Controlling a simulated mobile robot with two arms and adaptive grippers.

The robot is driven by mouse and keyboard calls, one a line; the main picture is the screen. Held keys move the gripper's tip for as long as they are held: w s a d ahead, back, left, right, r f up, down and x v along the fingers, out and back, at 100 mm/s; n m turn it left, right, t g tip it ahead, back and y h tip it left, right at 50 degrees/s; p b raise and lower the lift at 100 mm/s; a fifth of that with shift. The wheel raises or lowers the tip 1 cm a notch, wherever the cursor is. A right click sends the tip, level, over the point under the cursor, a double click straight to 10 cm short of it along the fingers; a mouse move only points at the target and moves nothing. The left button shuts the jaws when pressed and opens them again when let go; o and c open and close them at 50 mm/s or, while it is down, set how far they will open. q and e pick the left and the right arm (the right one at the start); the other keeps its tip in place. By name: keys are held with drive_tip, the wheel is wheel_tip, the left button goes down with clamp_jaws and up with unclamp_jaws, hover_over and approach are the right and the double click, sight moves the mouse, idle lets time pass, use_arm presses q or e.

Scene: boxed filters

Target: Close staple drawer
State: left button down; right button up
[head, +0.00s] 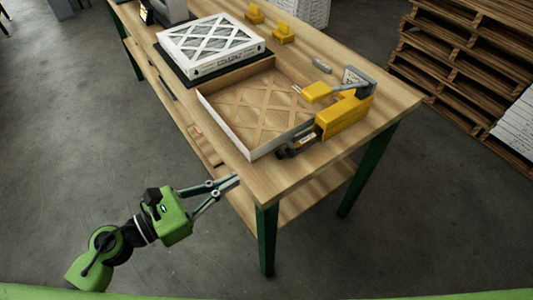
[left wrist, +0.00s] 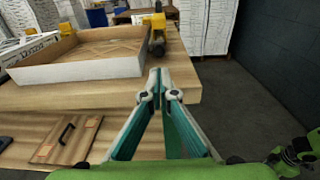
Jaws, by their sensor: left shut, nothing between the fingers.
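My left gripper (head: 236,181) is shut and empty, beside the table edge near the front corner, nearer the camera than the drawer. Its closed fingertips (left wrist: 158,72) also show in the left wrist view, right of the drawer front. My right gripper's fingers are not in view.
On the wooden table (head: 395,110) lie an open white-sided box (head: 262,141), a boxed filter (head: 211,46), a yellow staple tool (head: 343,116) and two small yellow pieces. Pallets (head: 470,60) stand at right.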

sight(277, 154)
use_arm(q)
drive_tip(key=p+x, duration=0.3)
drive_tip(key=x, duration=0.6)
drive_tip(key=shift+w+d+r+p, duration=0.1)
drive_tip(key=shift+w+d+p, duration=0.2)
drive_tip(key=shift+w+d+f, duration=0.2)
drive_tip(key=shift+w+d, duration=0.1)
drive_tip(key=shift+d, duration=0.15)
drive_tip(key=x, duration=0.4)
drive_tip(key=shift+w+d+r+p, duration=0.1)
drive_tip(key=shift+w+d+p, duration=0.1)
drive_tip(key=shift+p, duration=0.15)
drive_tip(key=shift+s, duration=0.1)
drive_tip(key=shift+a, duration=0.1)
